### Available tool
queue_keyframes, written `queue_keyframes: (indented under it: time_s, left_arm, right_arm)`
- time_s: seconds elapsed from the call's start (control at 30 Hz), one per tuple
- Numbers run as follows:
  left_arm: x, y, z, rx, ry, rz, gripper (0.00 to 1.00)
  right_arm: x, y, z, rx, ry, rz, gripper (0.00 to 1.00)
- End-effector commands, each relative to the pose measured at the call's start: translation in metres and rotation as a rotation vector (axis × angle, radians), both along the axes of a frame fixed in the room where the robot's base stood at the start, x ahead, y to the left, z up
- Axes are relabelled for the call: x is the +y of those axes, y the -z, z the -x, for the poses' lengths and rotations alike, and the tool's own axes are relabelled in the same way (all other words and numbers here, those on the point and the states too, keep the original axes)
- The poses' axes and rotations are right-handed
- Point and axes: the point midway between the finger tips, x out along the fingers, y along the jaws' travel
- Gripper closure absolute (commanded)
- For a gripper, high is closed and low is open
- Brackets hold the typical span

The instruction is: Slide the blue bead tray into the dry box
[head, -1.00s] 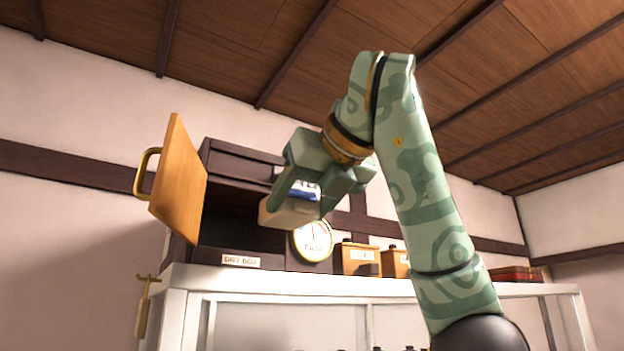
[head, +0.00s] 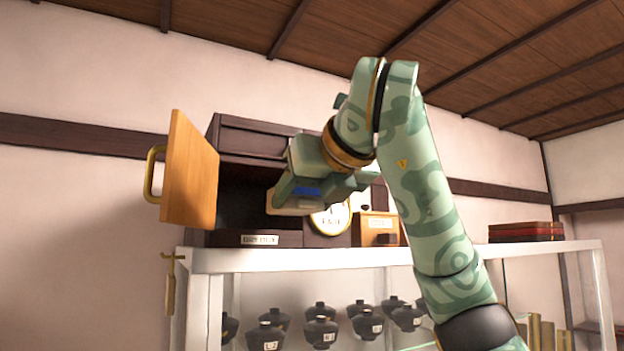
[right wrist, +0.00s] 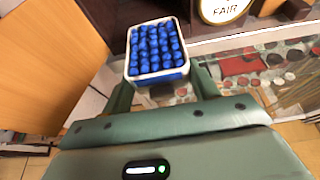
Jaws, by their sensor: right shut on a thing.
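The blue bead tray is a pale tray (right wrist: 157,79) packed with blue beads, seen from above in the right wrist view. My right gripper (right wrist: 165,88) is shut on its near end. In the head view the right gripper (head: 300,190) holds the tray (head: 275,204) in the air by the right part of the dry box opening. Fingers hide much of the tray there. The dry box (head: 213,239) is a dark cabinet with its orange door (head: 190,172) swung open to the left. Its inside is dark. My left gripper is not in view.
The cabinet stands on a white-framed glass case (head: 300,257) holding several black lidded bowls (head: 320,330). A round dial (head: 331,220), an orange box (head: 376,229) and red stacked boxes (head: 525,231) stand to its right. A small tool hangs at the case's left corner.

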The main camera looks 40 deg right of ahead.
Motion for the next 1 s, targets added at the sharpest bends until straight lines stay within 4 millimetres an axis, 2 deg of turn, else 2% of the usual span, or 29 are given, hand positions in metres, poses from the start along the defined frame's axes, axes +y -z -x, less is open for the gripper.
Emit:
queue_keyframes:
  time_s: [1.0]
  left_arm:
    - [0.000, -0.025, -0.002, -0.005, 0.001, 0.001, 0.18]
  right_arm:
    - [-0.013, 0.005, -0.098, 0.005, -0.001, -0.001, 0.65]
